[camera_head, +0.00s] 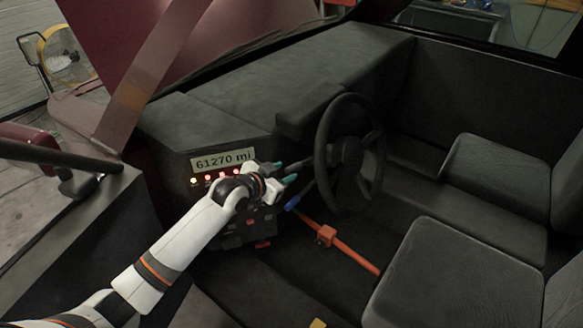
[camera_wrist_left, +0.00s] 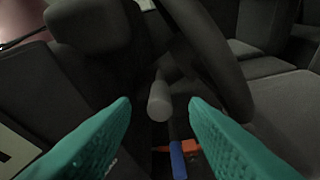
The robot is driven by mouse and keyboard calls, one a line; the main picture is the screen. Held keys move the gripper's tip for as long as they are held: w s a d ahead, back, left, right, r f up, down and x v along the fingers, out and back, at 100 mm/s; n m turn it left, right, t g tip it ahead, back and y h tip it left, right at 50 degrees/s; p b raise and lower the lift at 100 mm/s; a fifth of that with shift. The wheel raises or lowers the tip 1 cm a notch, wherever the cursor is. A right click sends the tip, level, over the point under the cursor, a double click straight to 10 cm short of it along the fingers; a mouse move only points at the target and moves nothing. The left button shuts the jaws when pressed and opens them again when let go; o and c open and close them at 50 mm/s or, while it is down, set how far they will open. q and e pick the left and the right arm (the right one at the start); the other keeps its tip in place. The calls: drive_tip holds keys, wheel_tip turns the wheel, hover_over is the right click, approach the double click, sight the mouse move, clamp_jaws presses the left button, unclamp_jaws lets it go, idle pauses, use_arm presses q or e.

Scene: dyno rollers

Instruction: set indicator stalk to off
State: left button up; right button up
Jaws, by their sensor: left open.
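The indicator stalk (camera_wrist_left: 159,101) is a grey rounded rod beside the steering wheel, seen nearly end-on in the left wrist view. My left gripper (camera_head: 285,171) is open, with teal fingers, just left of the steering wheel (camera_head: 323,150) in the head view. In the left wrist view the stalk's end lies between the two fingertips in the picture, with a visible gap on each side. I cannot tell whether the tips reach its depth. In the head view the stalk is not clearly distinguishable near the fingers. My right gripper is not in view.
A dash panel (camera_head: 222,160) reads 61270 mi, with lit lamps below it. Black seats (camera_head: 455,275) stand to the right. A dark red door frame is at the left.

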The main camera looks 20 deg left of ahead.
sight(287, 171)
use_arm(q)
drive_tip(key=shift+x, duration=2.3)
drive_tip(key=shift+f, duration=0.1)
clamp_jaws()
